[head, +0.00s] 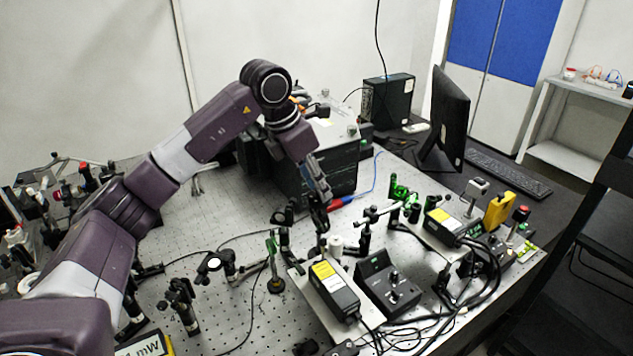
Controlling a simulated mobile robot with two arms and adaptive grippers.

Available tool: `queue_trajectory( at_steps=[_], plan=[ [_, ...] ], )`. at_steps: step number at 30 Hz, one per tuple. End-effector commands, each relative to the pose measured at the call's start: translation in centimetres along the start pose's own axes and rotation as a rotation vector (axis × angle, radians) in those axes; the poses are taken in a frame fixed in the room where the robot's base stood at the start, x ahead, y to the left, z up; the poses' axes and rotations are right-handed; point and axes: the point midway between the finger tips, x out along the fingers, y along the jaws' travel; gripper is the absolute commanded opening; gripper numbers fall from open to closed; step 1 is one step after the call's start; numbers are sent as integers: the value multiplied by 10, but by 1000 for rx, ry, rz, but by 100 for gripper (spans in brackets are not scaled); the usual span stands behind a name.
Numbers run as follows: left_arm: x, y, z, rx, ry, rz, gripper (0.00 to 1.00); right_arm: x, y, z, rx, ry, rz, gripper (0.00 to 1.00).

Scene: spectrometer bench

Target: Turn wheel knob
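My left gripper (322,200) points down over the middle of the bench, in front of the dark instrument box (338,172). Its fingers are small and overlap dark optical mounts, so I cannot tell whether they are open or shut, or whether they touch anything. I cannot make out for sure which part is the wheel knob. A dark control box (378,287) with small knobs on its sloped face stands to the right of and nearer than the gripper. Black post mounts (283,238) stand just below and left of the gripper. My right gripper is out of view.
The perforated optical bench (225,305) carries several posts and loose cables. A yellow-labelled laser module (333,290) stands in front, and a red-and-blue item (342,203) lies beside the gripper. A monitor (450,120) stands behind at right. Bare bench shows left of centre.

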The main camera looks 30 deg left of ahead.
Motion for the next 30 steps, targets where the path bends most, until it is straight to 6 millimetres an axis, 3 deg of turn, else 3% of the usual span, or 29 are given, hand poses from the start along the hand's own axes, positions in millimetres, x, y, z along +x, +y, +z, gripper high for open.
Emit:
queue_trajectory(
  at_steps=[4,12,23,30],
  plan=[
    [0,0,0,0,0,0,29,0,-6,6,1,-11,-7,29],
    [0,0,0,-1,0,0,0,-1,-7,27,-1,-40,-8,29],
    [-1,0,0,22,0,-11,0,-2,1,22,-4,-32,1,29],
    [-1,2,1,132,-1,-56,0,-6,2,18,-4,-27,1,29]
  ],
)
